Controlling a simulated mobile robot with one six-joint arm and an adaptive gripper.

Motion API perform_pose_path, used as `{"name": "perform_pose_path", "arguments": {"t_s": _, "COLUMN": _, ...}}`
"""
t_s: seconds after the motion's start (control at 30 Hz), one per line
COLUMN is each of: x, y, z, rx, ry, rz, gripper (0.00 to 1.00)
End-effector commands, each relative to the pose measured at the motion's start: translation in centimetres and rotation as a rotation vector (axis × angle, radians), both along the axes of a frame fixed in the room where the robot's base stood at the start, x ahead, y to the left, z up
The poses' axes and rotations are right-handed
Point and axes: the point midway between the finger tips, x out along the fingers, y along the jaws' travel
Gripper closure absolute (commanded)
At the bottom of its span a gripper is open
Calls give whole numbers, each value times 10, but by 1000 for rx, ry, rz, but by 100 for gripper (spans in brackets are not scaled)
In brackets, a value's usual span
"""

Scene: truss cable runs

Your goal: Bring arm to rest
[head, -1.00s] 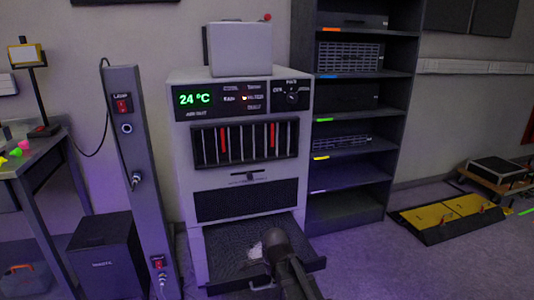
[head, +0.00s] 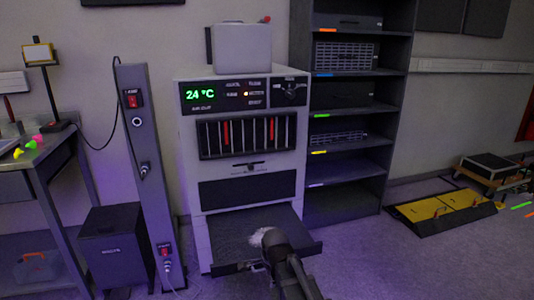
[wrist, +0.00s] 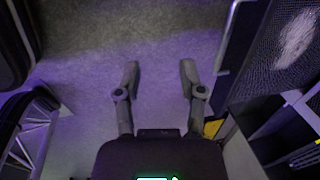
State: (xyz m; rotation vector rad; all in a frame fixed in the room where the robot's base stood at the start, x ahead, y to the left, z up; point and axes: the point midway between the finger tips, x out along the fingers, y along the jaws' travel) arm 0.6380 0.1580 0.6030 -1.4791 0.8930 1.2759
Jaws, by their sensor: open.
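My gripper shows in the wrist view (wrist: 160,80) with its two fingers spread apart and nothing between them. Carpeted floor lies below and beyond the fingertips. In the head view my arm reaches up from the bottom edge, in front of the pulled-out lower tray (head: 228,245) of the grey cabinet (head: 192,130). The fingers cannot be made out there. A whitish patch (head: 262,237) shows at the tray beside my arm, and a pale patch on dark mesh also shows in the wrist view (wrist: 297,38).
A post with red switches (head: 145,180) and a black box (head: 113,250) stand left of the cabinet. A table (head: 35,158) is at far left. A dark shelf rack (head: 345,180) stands right. A yellow-topped platform (head: 440,210) lies on the floor; open floor is at lower right.

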Motion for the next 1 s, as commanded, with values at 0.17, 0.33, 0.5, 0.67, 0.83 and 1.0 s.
{"name": "perform_pose_path", "arguments": {"t_s": 0.17, "x": 0, "y": 0, "z": 0, "rx": 0, "ry": 0, "rz": 0, "gripper": 49}}
{"name": "perform_pose_path", "arguments": {"t_s": 0.33, "x": -2, "y": -7, "z": -3, "rx": -10, "ry": 3, "rz": 35, "gripper": 49}}
{"name": "perform_pose_path", "arguments": {"t_s": 0.5, "x": -6, "y": -15, "z": -6, "rx": -23, "ry": 9, "rz": 85, "gripper": 49}}
{"name": "perform_pose_path", "arguments": {"t_s": 0.67, "x": -10, "y": -24, "z": -10, "rx": -39, "ry": 13, "rz": 150, "gripper": 49}}
{"name": "perform_pose_path", "arguments": {"t_s": 0.83, "x": -17, "y": -38, "z": -17, "rx": -63, "ry": 24, "rz": 249, "gripper": 49}}
{"name": "perform_pose_path", "arguments": {"t_s": 1.0, "x": -29, "y": -60, "z": -27, "rx": -95, "ry": 41, "rz": 402, "gripper": 49}}
